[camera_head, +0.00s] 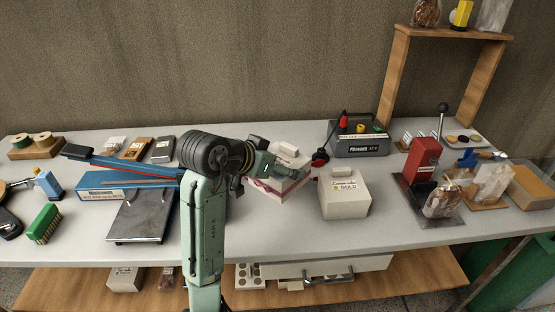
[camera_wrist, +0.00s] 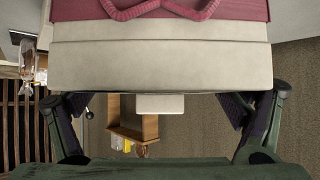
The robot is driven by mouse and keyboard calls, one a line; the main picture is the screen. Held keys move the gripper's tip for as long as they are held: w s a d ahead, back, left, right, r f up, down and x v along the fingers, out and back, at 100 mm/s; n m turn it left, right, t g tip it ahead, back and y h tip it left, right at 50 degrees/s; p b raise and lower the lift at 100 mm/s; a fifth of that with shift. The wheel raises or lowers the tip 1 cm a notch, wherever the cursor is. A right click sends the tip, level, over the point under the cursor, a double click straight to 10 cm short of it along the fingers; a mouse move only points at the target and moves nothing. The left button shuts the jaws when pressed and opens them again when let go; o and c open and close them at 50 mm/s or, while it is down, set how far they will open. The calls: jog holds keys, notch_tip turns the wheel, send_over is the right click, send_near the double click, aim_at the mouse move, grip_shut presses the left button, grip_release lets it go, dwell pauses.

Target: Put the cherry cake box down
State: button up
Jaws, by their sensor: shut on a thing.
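The cherry cake box (camera_head: 268,187), pale with a dark pink band, is at the middle of the grey table, just right of my arm. A pale block-shaped handle (camera_head: 288,149) shows at its top. My gripper (camera_head: 277,167) is shut on the cherry cake box, and my wrist partly hides it. In the wrist view, the box (camera_wrist: 160,66) fills the upper part, with a pink band and loops, between my gripper's fingers (camera_wrist: 160,112). I cannot tell whether its base touches the table.
A red press (camera_head: 423,160) and bagged goods stand farther right. A metal plate (camera_head: 142,215) and blue box (camera_head: 100,184) lie left. Table is bare in front.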

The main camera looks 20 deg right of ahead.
aim_at(264, 185)
jog(key=shift+f+b, duration=2.75)
jog(key=shift+f, duration=0.35)
jog(key=shift+f+b, duration=0.35)
jog(key=shift+f, duration=0.2)
jog(key=o, duration=0.8)
jog(key=v, duration=1.2)
